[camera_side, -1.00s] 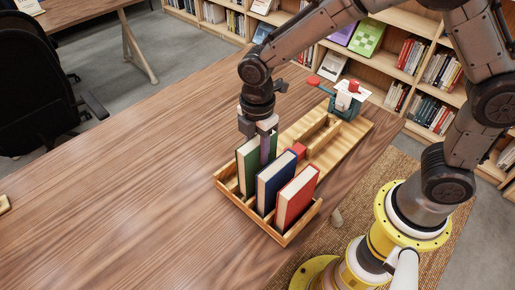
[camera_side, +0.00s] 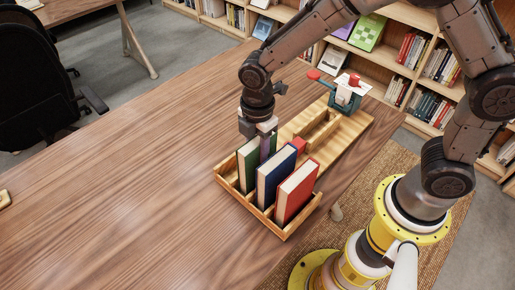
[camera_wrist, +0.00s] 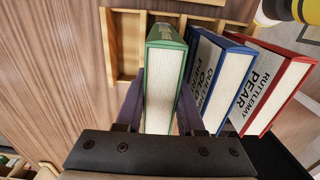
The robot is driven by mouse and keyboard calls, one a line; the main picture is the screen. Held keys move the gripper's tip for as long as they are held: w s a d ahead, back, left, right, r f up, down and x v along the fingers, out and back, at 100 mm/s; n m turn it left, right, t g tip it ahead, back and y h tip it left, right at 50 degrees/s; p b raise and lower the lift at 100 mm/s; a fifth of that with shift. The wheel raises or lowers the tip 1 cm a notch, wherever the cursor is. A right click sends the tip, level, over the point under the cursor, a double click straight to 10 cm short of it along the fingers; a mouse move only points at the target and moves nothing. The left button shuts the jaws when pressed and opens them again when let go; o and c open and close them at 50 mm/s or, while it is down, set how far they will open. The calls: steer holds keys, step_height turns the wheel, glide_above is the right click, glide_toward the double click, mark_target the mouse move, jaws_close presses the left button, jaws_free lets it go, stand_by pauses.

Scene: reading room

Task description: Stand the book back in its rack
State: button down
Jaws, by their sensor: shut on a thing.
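A green book (camera_side: 248,168) stands upright in the left slot of a wooden rack (camera_side: 283,234). My gripper (camera_side: 262,146) is shut on this green book from above. In the wrist view the green book (camera_wrist: 166,75) lies between the two fingers, its pale page edges facing the camera. A blue book (camera_side: 276,182) and a red book (camera_side: 297,193) stand in the slots to its right; the blue one is close beside my right finger. The foot of the green book is hidden by the rack's wall and the other books.
Bookshelves (camera_side: 420,75) stand behind.

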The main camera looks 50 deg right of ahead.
steer(key=shift+c, duration=2.2)
jaws_free()
step_height(320, 180, up, 14)
steer(key=shift+f, duration=0.1)
